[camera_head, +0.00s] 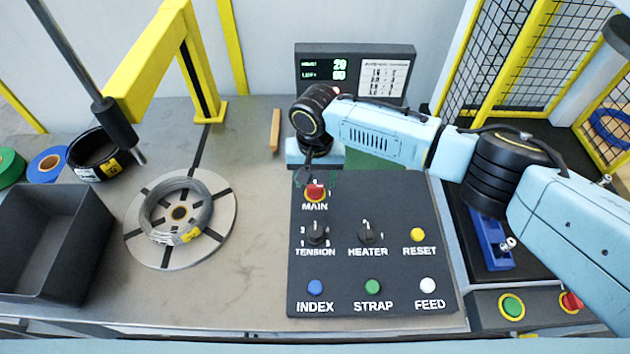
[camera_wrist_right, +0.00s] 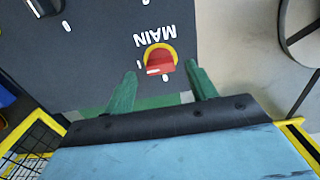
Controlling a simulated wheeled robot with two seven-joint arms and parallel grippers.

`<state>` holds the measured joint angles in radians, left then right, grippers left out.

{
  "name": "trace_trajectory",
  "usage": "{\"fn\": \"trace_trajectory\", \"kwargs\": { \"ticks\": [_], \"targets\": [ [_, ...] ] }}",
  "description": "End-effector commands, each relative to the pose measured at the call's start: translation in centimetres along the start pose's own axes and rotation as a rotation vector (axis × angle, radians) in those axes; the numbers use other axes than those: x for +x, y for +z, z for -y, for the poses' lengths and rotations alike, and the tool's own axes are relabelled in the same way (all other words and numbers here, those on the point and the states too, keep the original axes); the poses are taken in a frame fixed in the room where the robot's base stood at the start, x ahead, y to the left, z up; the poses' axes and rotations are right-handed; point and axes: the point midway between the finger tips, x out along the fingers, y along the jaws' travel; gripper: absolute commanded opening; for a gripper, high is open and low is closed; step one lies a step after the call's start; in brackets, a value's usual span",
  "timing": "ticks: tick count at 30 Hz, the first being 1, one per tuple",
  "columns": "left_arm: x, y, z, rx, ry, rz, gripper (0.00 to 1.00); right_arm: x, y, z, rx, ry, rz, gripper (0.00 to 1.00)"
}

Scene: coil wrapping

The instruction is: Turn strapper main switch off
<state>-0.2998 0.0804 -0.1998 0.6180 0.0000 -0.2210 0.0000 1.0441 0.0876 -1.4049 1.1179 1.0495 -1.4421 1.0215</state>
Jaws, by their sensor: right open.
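The main switch (camera_head: 315,191) is a red knob on a yellow ring near the top left of the dark control panel (camera_head: 345,280), above the word MAIN. It also shows in the right wrist view (camera_wrist_right: 159,62), where its red handle lies between the two fingers. My right gripper (camera_head: 316,182) is over the panel's top edge at the switch. In the wrist view its green fingers (camera_wrist_right: 160,82) are open, one on each side of the knob. I cannot tell whether they touch it. My left gripper is not in view.
The panel also has the tension knob (camera_head: 317,233), heater knob (camera_head: 366,233) and yellow reset button (camera_head: 417,235). A display (camera_head: 355,72) stands behind. A wire coil (camera_head: 162,214) lies on a turntable at left, beside a dark bin (camera_head: 45,235). A yellow mesh fence (camera_head: 520,60) is at right.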

Motion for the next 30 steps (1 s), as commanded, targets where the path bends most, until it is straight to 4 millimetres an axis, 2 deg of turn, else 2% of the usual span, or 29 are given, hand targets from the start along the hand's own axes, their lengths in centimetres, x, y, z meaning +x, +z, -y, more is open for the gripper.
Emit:
{"fn": "trace_trajectory", "kwargs": {
  "ticks": [1,4,14,17,24,25,30],
  "targets": [
    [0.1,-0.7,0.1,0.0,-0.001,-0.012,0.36,0.7,0.0,0.1,0.0,0.0,0.001,0.56],
    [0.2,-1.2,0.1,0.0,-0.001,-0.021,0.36,1.4,0.0,0.1,0.0,-0.001,0.0,0.56],
    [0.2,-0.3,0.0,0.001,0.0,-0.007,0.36,1.8,0.0,0.0,0.0,-0.001,0.0,0.56],
    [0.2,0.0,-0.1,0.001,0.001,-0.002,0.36,1.8,0.0,0.0,0.0,-0.001,0.0,0.46],
    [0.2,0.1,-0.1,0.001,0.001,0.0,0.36,1.7,0.0,0.0,0.0,-0.001,0.0,0.14],
    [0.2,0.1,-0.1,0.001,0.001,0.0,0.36,1.7,0.0,0.0,0.0,-0.001,0.0,0.12],
    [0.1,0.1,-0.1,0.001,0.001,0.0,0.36,1.7,0.0,0.0,-0.009,-0.001,0.0,0.12]
  ]
}}
